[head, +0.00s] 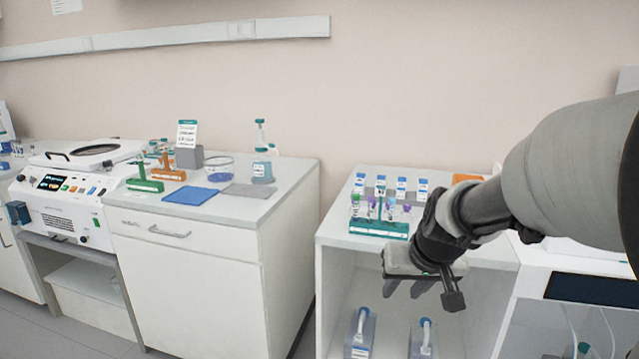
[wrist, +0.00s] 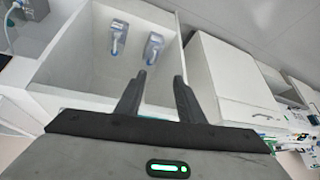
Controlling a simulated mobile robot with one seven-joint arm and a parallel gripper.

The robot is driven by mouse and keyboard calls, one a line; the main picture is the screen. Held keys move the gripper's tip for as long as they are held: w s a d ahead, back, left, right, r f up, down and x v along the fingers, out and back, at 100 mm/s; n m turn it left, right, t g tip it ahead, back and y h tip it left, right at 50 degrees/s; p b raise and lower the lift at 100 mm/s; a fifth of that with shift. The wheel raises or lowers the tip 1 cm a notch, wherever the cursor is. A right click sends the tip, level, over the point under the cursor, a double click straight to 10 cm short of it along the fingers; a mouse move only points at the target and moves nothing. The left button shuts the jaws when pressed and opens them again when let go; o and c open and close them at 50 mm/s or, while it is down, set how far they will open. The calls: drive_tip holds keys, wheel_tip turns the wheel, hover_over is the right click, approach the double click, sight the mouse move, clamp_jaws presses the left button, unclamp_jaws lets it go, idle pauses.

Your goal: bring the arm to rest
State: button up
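My gripper (head: 406,288) hangs at the end of my arm on the right side of the head view, in front of the right-hand open cabinet (head: 338,242). In the wrist view its two dark fingers (wrist: 158,92) stand apart with nothing between them, so it is open and empty. Beyond the fingers the wrist view looks into the open cabinet, with two blue-white bottles (wrist: 117,38) inside. The gripper is apart from the tube rack and the bottles.
A green rack (head: 375,230) of capped tubes stands on the open cabinet's top, close behind my gripper. White drawer cabinet (head: 200,260) at centre carries a blue mat (head: 188,195) and a blue-liquid bottle (head: 262,172). A centrifuge (head: 72,190) stands at left. A floor gap separates the cabinets.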

drive_tip(key=s+a+r, duration=0.1)
drive_tip(key=s+r, duration=0.2)
drive_tip(key=s, duration=0.8)
drive_tip(key=s+a+r, duration=0.1)
drive_tip(key=s+r, duration=0.2)
drive_tip(key=s, duration=0.8)
wheel_tip(320, 180, up, 23)
drive_tip(key=p, duration=2.3)
drive_tip(key=shift+w+g+h, duration=0.15)
drive_tip(key=shift+g+h, duration=0.15)
